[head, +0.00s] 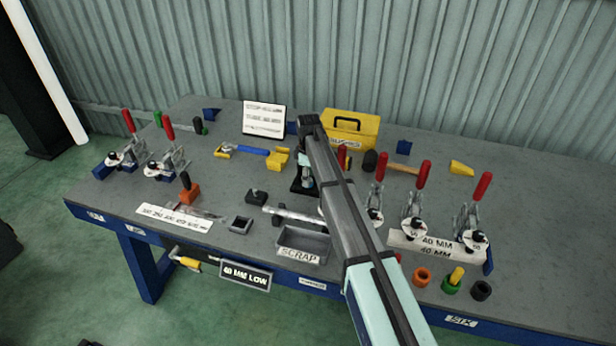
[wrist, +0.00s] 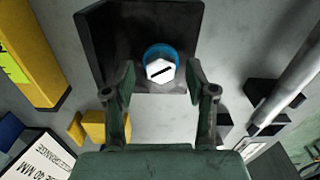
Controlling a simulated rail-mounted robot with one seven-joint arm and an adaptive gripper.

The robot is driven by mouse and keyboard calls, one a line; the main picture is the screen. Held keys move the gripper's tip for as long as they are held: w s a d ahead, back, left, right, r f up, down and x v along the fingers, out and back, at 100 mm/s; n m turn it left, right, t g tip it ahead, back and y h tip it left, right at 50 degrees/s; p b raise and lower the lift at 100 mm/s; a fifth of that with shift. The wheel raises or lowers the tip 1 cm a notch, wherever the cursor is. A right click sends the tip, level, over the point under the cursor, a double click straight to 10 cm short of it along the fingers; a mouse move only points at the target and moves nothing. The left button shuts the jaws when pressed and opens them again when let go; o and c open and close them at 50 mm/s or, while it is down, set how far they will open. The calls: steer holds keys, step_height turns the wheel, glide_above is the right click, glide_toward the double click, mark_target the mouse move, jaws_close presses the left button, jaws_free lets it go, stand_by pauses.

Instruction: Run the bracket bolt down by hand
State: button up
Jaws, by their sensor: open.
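In the wrist view, a white hex bolt head (wrist: 160,71) with a dark line across it sits inside a blue ring (wrist: 160,49). It stands at the near edge of a dark bracket (wrist: 112,35). My gripper (wrist: 160,82) is open, with one finger on each side of the bolt head and a gap on both sides. I cannot tell how far the bolt is threaded in. In the head view, my gripper (head: 306,176) points down over the dark bracket (head: 299,190) behind the grey scrap tray; my arm hides part of this spot.
A yellow box (head: 350,128) stands behind my arm. Red-handled toggle clamps (head: 414,210) stand to the right, and others (head: 168,155) at the left. The scrap tray (head: 303,247) and a metal bar (head: 292,213) lie in front. A sign (head: 264,119) stands at the back.

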steer(key=shift+r, duration=0.1)
step_height(320, 180, up, 12)
stand_by(0.5)
steer(key=shift+a, duration=0.1)
